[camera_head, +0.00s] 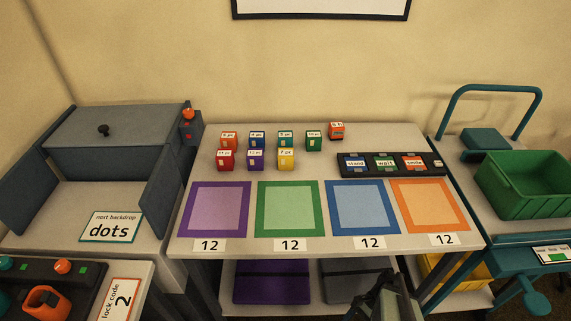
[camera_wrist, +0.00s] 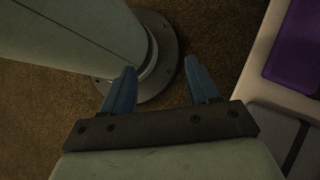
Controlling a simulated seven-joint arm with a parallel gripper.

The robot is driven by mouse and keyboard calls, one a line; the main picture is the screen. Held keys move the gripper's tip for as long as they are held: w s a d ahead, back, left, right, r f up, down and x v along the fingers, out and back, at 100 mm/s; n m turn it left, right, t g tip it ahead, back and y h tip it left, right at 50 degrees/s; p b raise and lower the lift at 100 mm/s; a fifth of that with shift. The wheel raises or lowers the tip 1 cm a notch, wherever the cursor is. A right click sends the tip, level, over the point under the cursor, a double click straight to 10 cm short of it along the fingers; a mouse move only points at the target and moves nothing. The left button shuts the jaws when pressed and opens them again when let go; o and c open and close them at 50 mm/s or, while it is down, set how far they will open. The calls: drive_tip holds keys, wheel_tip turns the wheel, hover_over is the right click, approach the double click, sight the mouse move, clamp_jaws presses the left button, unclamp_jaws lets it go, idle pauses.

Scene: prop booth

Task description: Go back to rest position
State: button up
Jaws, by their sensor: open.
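My gripper (camera_wrist: 160,66) shows in the wrist view with its two blue fingers apart and nothing between them. It points down over the brown carpet, near the round foot of a grey-green column. In the head view a dark part of my arm (camera_head: 392,296) shows at the bottom edge, in front of the table and below its top. The fingertips cannot be made out there.
The table (camera_head: 330,247) bears several small labelled blocks (camera_head: 256,140), four coloured squares and a dark button strip (camera_head: 385,174). A grey booth (camera_head: 110,135) stands left; a green crate (camera_head: 515,190) stands right.

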drive_tip(key=s+a+f+n+g+h, duration=0.1)
drive_tip(key=s+a+f+n+h, duration=0.2)
drive_tip(key=n, duration=0.9)
drive_tip(key=s+a+h, duration=0.3)
drive_tip(key=s+h, duration=0.1)
drive_tip(key=shift+f, duration=0.35)
